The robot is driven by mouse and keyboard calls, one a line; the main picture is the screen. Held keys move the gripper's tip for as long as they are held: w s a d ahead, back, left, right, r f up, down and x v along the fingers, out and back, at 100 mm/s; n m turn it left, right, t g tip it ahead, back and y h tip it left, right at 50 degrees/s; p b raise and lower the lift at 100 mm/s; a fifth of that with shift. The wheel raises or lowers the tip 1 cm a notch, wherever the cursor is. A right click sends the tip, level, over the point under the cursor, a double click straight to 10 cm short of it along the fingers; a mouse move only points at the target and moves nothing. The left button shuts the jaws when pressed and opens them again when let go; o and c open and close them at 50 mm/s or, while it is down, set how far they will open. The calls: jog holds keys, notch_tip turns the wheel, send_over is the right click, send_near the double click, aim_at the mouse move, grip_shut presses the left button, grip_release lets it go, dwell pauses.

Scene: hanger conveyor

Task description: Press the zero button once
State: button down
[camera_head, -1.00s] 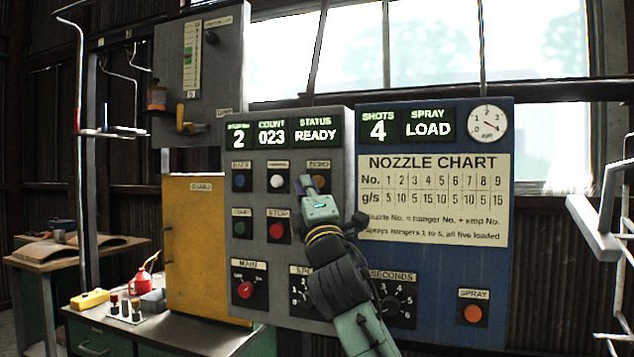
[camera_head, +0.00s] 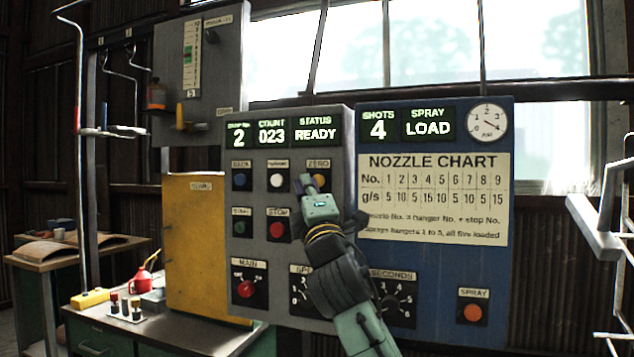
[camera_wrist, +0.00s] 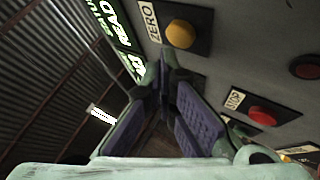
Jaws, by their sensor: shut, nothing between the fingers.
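The zero button (camera_wrist: 180,34) is a yellow dome on a black plate, beside a label reading ZERO, in the wrist view. In the head view the zero button (camera_head: 322,181) is partly hidden behind my gripper (camera_head: 307,182). My gripper is shut and empty, its fingertips in front of the grey panel (camera_head: 262,200) close to the button. In the wrist view my gripper (camera_wrist: 167,75) has its tips just below the button, seemingly apart from it; the exact gap is unclear. The count display (camera_head: 271,133) reads 023, and the status display (camera_head: 315,132) reads READY.
A blue panel (camera_head: 430,280) with a nozzle chart (camera_head: 433,200) stands right. A white hanger (camera_head: 590,228) juts in at far right.

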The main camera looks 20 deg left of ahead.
jog(key=shift+w, duration=0.1)
jog(key=shift+w, duration=0.35)
jog(key=shift+w+p, duration=0.5)
dwell(0.6)
dwell(0.4)
jog(key=shift+s+b, duration=0.3)
jog(key=shift+s, duration=0.6)
jog(key=s+b, duration=0.1)
jog(key=s, duration=0.4)
dwell(0.6)
